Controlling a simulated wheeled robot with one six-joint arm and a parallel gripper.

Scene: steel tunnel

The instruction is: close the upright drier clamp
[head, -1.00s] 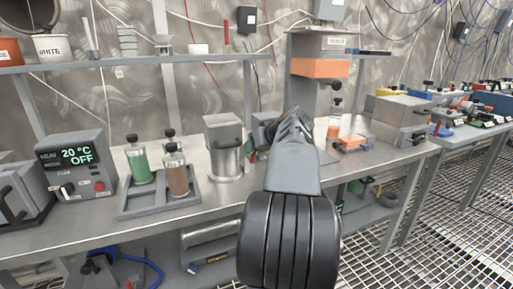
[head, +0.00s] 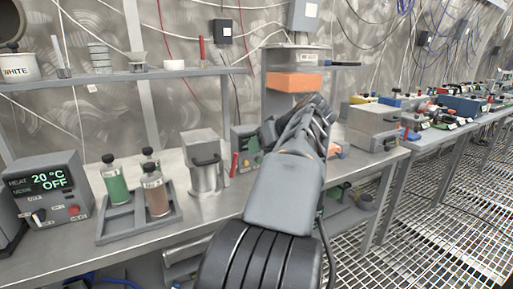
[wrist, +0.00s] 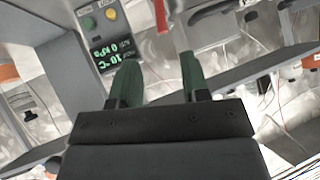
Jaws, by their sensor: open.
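A grey unit (head: 246,145) with a green display stands on the bench behind my arm, partly hidden. A red upright bar (head: 234,165) stands at its left side; I cannot tell surely whether this is the drier clamp or how it is set. In the wrist view a panel (wrist: 108,50) shows a lit display, a green and a yellow button, and a red bar (wrist: 161,14) lies just beyond the fingers. My gripper (wrist: 159,80) is open and empty, its two green fingers apart and nothing between them. In the head view my arm hides much of the area around the fingertips.
A metal canister (head: 205,165) stands left of the unit. Left of it are a tray (head: 122,228) of bottles and a heater box (head: 50,200) reading 20 °C OFF. An orange block (head: 295,82) is behind my arm. A shelf (head: 120,77) runs above the bench.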

